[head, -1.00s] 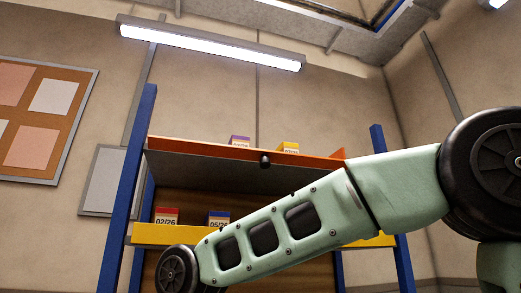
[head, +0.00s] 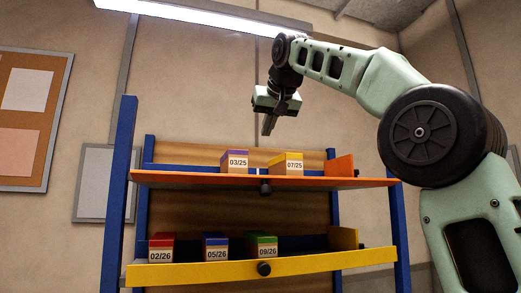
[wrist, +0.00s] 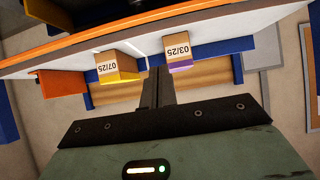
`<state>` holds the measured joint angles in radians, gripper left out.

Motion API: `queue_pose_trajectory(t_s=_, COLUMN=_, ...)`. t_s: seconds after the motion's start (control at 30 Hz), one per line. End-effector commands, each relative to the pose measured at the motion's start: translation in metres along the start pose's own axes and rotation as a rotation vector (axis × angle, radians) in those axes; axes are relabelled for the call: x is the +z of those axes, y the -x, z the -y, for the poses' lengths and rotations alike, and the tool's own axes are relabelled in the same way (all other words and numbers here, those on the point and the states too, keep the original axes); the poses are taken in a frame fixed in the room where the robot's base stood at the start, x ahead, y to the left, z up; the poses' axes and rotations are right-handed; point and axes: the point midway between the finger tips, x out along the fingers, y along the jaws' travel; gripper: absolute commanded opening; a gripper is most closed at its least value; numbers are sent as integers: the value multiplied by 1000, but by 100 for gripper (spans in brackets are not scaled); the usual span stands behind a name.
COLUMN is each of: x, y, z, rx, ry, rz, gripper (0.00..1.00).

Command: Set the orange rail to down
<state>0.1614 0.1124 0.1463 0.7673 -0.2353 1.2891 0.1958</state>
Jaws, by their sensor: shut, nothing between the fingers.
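The orange rail (head: 215,180) runs along the front edge of the upper shelf, with a black knob (head: 265,187) at its middle. In the head view it shows as a narrow strip, and the labels of the boxes behind it are clear of it. It also crosses the top of the wrist view (wrist: 100,40), which is turned upside down. My gripper (head: 268,127) is above the upper shelf, pointing down, apart from the rail. Its dark fingers (wrist: 157,88) are together and empty. I cannot tell the rail's setting for sure.
A purple-topped box 03/25 (head: 236,163) and a yellow-topped box 07/25 (head: 287,165) stand on the upper shelf. Below, a yellow rail (head: 200,273) fronts red, blue and green-topped boxes. Blue posts (head: 120,190) flank the shelves. Air above the upper shelf is free.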

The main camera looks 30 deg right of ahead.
Motion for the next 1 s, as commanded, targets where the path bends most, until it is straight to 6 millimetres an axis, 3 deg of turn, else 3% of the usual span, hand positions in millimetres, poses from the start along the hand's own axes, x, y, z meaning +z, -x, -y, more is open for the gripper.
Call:
queue_pose_trajectory(t_s=0.23, x=-2, y=-21, z=-3, rx=6, ry=-4, rz=0, gripper=0)
queue_pose_trajectory(t_s=0.63, x=-3, y=-101, z=-3, rx=6, ry=-4, rz=0, gripper=0)
queue_pose_trajectory(t_s=1.0, x=31, y=-106, z=-2, rx=5, ry=-3, rz=-3, gripper=0)
